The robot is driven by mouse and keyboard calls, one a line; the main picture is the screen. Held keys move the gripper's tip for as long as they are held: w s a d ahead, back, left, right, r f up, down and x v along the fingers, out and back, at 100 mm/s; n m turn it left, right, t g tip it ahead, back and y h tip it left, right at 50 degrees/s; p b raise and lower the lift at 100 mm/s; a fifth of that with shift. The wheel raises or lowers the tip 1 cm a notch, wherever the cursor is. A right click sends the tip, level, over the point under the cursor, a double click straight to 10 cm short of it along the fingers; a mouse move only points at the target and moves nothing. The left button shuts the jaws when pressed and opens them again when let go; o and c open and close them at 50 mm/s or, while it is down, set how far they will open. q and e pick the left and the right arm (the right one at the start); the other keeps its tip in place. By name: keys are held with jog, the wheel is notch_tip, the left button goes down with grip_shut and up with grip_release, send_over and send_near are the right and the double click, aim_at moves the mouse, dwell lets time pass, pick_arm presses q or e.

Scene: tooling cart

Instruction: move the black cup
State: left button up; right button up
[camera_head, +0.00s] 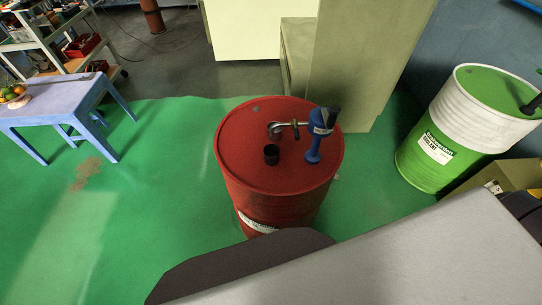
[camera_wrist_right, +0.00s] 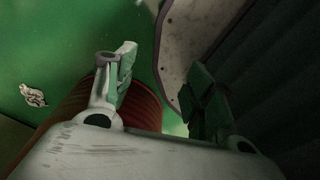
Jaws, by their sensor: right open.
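The red side of what looks like the barrel shows behind the fingers (camera_wrist_right: 144,104). The cup is not seen in the right wrist view, so the gripper's exact distance from it cannot be told. Neither gripper can be made out in the head view.
A blue-handled tool (camera_head: 315,145) and a metal fitting (camera_head: 285,127) are right of and behind the cup on the lid. A green and white barrel (camera_head: 465,115) stands right. A lilac table (camera_head: 60,100) with fruit stands left. Green floor (camera_head: 150,190) lies open between.

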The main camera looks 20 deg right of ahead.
jog(key=shift+d, duration=0.2)
jog(key=shift+c, duration=1)
jog(key=shift+f, duration=0.1)
jog(key=shift+c, duration=1.2)
jog(key=shift+a+f+b, duration=0.1)
jog(key=shift+f+b, duration=0.6)
jog(key=shift+b, duration=0.15)
jog(key=c, duration=0.7)
jog(key=shift+f+b, duration=1.2)
grip_shut()
jog(key=shift+f+b, duration=0.3)
jog(key=shift+s+a, duration=0.1)
